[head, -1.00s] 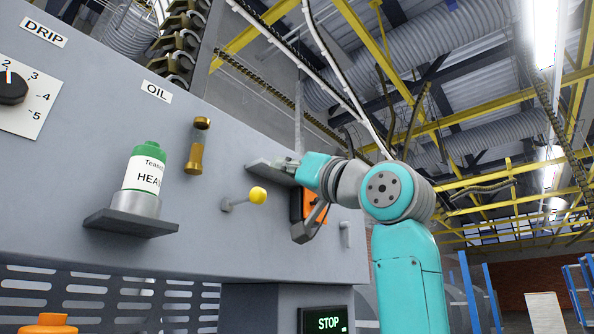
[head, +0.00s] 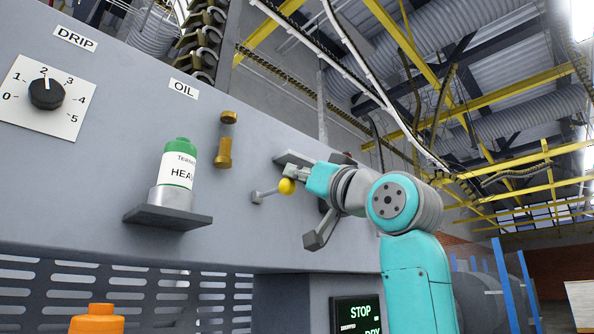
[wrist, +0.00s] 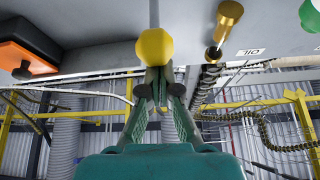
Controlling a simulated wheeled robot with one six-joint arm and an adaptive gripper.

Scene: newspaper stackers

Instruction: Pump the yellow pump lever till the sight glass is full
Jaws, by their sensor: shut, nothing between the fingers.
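The yellow ball of the pump lever (head: 287,186) sticks out from the grey machine panel on a thin grey rod, and it also shows in the wrist view (wrist: 155,47). My gripper (head: 291,170) is shut and empty. In the head view its tips are just above the ball. In the wrist view the closed fingertips (wrist: 160,78) lie right at the ball's edge; I cannot tell whether they touch. The sight glass (head: 225,140), a small tube with brass ends, is on the panel left of the lever. Its level is too small to read.
A green-capped white oil bottle (head: 179,165) stands on a grey shelf (head: 160,217) left of the sight glass. A drip dial (head: 47,93) is at far left. Open space lies to the right.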

